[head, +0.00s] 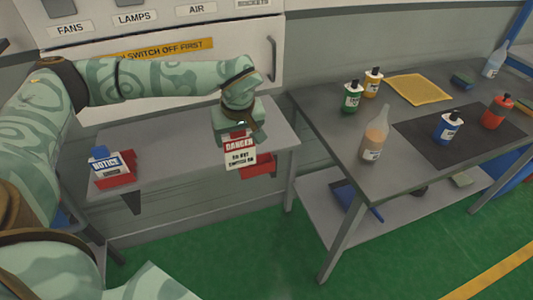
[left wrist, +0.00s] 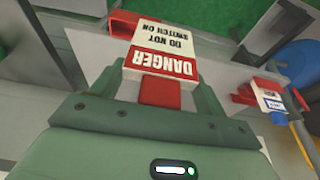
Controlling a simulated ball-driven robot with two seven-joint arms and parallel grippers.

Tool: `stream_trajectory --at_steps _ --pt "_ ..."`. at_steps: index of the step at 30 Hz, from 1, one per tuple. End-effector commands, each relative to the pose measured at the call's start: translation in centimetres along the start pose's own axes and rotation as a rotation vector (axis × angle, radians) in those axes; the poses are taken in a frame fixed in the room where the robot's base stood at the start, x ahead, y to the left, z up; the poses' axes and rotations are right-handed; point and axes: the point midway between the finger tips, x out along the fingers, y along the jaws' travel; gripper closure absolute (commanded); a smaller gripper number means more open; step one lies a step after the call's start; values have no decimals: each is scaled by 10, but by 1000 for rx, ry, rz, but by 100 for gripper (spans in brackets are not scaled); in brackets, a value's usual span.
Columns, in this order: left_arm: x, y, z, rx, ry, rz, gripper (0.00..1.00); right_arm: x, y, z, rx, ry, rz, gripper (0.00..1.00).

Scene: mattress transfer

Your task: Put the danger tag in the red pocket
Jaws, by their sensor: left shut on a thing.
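My left gripper (head: 238,130) is shut on the red top end of the danger tag, above the front edge of the grey shelf. The danger tag (head: 240,153) is a white card with a red DANGER band, and hangs down from the fingers. A red pocket (head: 262,166) at the shelf front shows partly behind and right of the tag. In the left wrist view, the tag (left wrist: 162,48) extends from the fingers (left wrist: 160,92), with the red pocket (left wrist: 120,24) beyond its far end. The tag overlaps the pocket in view; I cannot tell whether they touch. My right gripper is not in view.
A second red pocket (head: 127,176) on the left of the shelf (head: 185,160) holds a blue and white NOTICE tag (head: 107,165). A workbench (head: 318,122) with several bottles and a yellow cloth (head: 420,89) stands at right. A switch panel (head: 265,75) is behind.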

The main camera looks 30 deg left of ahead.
Motion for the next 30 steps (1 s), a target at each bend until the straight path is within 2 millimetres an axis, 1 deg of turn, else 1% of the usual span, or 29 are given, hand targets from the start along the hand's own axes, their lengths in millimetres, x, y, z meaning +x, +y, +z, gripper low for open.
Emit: stream_trajectory --at_steps 1,3,6,9,12,17,18,23,25,30 --pt "14 11 -6 0 -2 -1 50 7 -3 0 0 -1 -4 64" --pt "27 26 -17 -1 -2 -2 50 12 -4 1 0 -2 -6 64" --pt "54 38 -22 2 -4 -3 50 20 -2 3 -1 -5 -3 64" --pt "71 47 -27 2 -3 -1 50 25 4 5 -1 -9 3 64" --pt "80 53 -30 2 -1 0 50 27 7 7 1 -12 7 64" --pt "88 57 -33 2 -1 0 50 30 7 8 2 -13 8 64" --pt "92 60 -33 2 -1 0 50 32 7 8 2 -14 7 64" --pt "118 58 -24 3 -3 -2 50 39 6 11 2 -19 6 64" --pt "120 58 -24 3 0 0 50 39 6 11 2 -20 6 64" --pt "118 58 -25 2 1 1 50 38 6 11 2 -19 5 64"
